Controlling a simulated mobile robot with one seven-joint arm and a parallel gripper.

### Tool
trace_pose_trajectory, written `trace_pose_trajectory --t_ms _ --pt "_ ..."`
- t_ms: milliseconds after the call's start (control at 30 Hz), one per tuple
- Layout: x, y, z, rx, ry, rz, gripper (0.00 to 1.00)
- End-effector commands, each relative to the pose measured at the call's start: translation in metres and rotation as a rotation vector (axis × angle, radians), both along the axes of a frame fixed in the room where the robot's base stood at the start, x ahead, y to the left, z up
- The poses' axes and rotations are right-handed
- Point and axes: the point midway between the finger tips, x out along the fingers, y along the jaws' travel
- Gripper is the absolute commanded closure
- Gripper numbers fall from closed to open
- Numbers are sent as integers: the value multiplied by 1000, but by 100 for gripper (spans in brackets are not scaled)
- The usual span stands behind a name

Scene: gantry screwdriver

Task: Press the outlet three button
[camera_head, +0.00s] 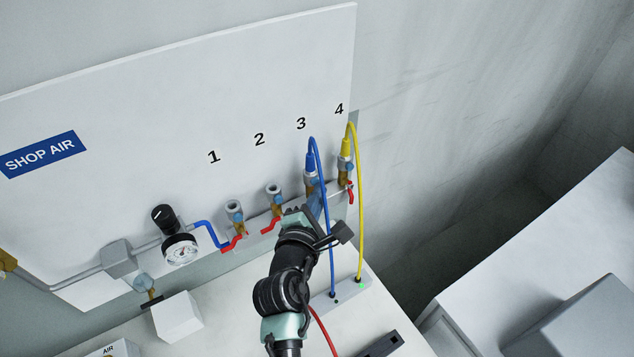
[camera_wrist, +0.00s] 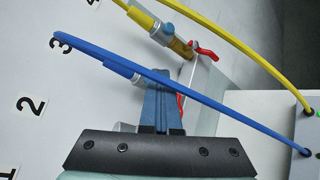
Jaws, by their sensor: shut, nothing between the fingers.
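Outlet three's fitting (camera_head: 311,183) is under the number 3 on the white panel, with a blue plug (camera_head: 310,162) and blue hose (camera_head: 319,165) on it. The blue plug (camera_wrist: 122,72) and hose (camera_wrist: 200,98) also show in the wrist view. My gripper (camera_head: 316,196) is at outlet three, its blue fingers shut and empty. In the wrist view, the fingertips (camera_wrist: 159,72) overlap the fitting beneath the hose. The outlet three button is mostly hidden behind the fingers and hose. I cannot tell whether the fingertips touch it.
Outlet four (camera_head: 345,172), with a yellow hose (camera_head: 359,210), stands close on the right. Outlet two (camera_head: 275,196) and outlet one (camera_head: 235,213) are left, with red valve handles. The hoses run down to a grey box (camera_head: 347,291). A gauge (camera_head: 180,249) is farther left.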

Motion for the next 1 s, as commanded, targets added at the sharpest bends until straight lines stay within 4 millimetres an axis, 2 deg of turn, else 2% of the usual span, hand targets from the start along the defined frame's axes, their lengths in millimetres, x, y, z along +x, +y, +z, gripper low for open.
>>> trace_pose_trajectory --t_ms 1000 --pt "-16 -11 1 0 0 1 100"
